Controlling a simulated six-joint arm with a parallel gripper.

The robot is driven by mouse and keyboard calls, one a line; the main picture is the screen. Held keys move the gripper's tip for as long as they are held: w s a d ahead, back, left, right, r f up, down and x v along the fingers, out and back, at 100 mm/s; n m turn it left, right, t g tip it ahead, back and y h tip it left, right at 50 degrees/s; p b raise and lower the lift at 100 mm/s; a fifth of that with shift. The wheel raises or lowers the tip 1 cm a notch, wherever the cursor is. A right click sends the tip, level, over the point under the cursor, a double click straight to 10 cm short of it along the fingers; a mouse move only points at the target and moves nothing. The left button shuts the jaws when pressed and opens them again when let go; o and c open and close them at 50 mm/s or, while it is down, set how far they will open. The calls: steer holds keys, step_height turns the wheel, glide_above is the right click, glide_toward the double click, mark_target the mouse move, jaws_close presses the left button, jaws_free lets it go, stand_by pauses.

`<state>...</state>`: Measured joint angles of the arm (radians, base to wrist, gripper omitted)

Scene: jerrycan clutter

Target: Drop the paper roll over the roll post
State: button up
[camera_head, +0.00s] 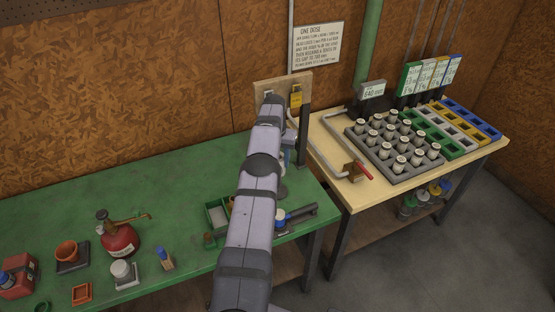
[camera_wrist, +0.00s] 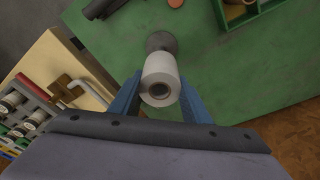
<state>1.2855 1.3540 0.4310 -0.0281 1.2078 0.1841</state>
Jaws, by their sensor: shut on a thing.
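The white paper roll (camera_wrist: 160,74) is between the blue fingers of my gripper (camera_wrist: 160,92) in the wrist view. My gripper is shut on it, and the open core of its near end faces the camera. Just beyond the roll, a round grey base (camera_wrist: 161,40), apparently that of the roll post, stands on the green bench. The roll hides any upright part of the post, so I cannot tell whether the roll is around it or how high above it is. In the head view my arm covers most of this spot; a grey base edge (camera_head: 282,191) shows beside it.
The green bench (camera_head: 180,180) carries a red oil can (camera_head: 118,236), a green tray (camera_head: 217,214) and a dark tool (camera_head: 300,212).

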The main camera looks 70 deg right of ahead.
steer(key=shift+f, duration=0.2)
steer(key=shift+f+b, duration=4.3)
steer(key=shift+f, duration=0.6)
steer(key=o, duration=1.2)
step_height(320, 180, up, 7)
steer(key=a+b, duration=0.1)
steer(key=b, duration=0.1)
steer(key=shift+r, duration=0.15)
